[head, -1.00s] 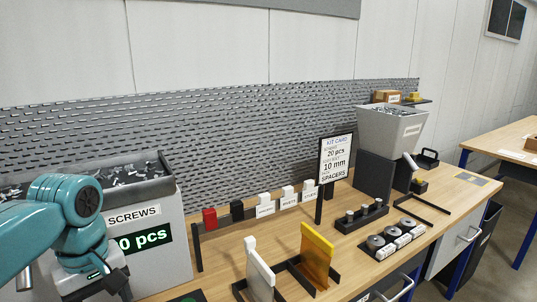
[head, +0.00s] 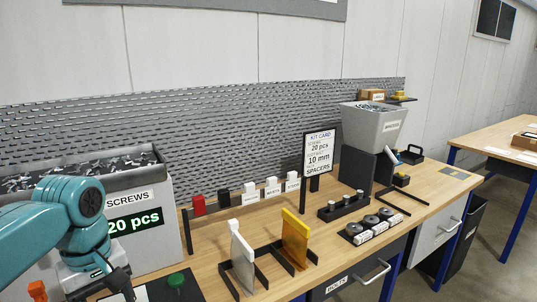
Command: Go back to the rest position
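My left arm comes in from the left edge in the head view, in front of the grey screws bin. My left gripper (head: 122,290) points down at the bottom edge and is partly cut off, so its fingers do not show clearly. My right gripper is not in view. The screws bin (head: 155,210) holds many dark screws, and its display reads "20 pcs". The kit card (head: 318,151) stands upright on the wooden bench (head: 215,258).
A white plate (head: 242,258) and a yellow plate (head: 295,238) stand in black holders. Behind them is a rail with red, black and white blocks (head: 250,193). A grey hopper (head: 375,125) stands at the back right. A green button (head: 176,280) sits near the front.

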